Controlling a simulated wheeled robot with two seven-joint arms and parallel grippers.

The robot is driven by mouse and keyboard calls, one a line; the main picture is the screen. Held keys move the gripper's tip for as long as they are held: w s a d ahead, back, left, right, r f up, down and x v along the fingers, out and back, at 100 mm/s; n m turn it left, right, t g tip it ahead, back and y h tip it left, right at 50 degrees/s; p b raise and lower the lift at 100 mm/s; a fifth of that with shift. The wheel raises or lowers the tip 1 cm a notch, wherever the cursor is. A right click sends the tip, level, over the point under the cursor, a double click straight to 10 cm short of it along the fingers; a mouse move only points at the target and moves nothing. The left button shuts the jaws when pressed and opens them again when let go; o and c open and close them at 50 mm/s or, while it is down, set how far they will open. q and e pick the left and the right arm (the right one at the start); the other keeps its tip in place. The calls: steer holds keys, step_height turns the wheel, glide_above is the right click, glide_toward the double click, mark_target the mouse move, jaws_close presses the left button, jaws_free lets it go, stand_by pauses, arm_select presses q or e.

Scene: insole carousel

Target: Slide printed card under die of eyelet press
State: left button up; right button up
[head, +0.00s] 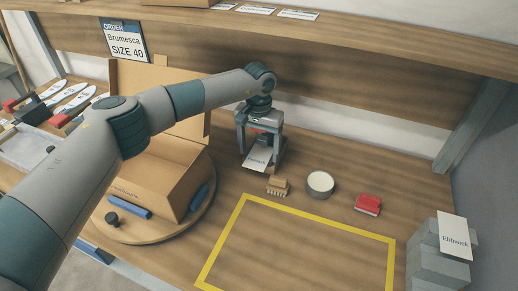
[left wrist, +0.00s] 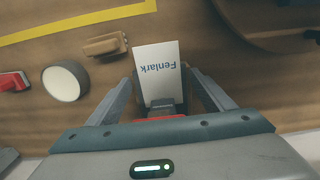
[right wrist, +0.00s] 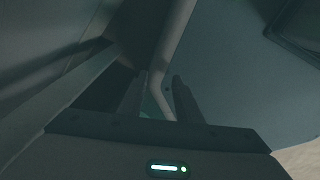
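The eyelet press (head: 279,158) stands on the bench at the back, dark with a red part on top. A white printed card reading "Fenlark" (head: 256,157) sticks out of its front; in the left wrist view the card (left wrist: 158,70) has its near end at the press, where the die is hidden. My left gripper (head: 258,118) is over the press from above. Its fingers (left wrist: 160,92) are spread on either side of the press and card, with gaps to the card. My right gripper (right wrist: 158,95) shows only in its own dark wrist view, where its opening is unclear.
A yellow outline (head: 310,220) frames clear bench. An open box (head: 165,190) stands on a round turntable at left. Another card (head: 454,236) rests on grey blocks at right.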

mark_target(259, 133)
arm_select(q)
steer(key=shift+r+b, duration=0.45)
steer(key=shift+r, duration=0.35)
step_height(259, 133, up, 4)
steer(key=shift+b, duration=0.8)
step_height(259, 133, up, 11)
steer(key=b, duration=0.2)
steer(key=shift+f+b, duration=0.1)
steer(key=shift+b, duration=0.3)
steer(key=shift+r, duration=0.5)
arm_select(e)
steer(key=w+a+f+t+y, duration=0.1)
steer(key=w+a+t, duration=0.2)
steer(key=w, duration=0.9)
steer(key=shift+a, duration=0.95)
steer(key=shift+f, duration=0.1)
arm_select(q)
steer(key=shift+d+f, duration=0.1)
arm_select(e)
steer(key=shift+w, duration=0.1)
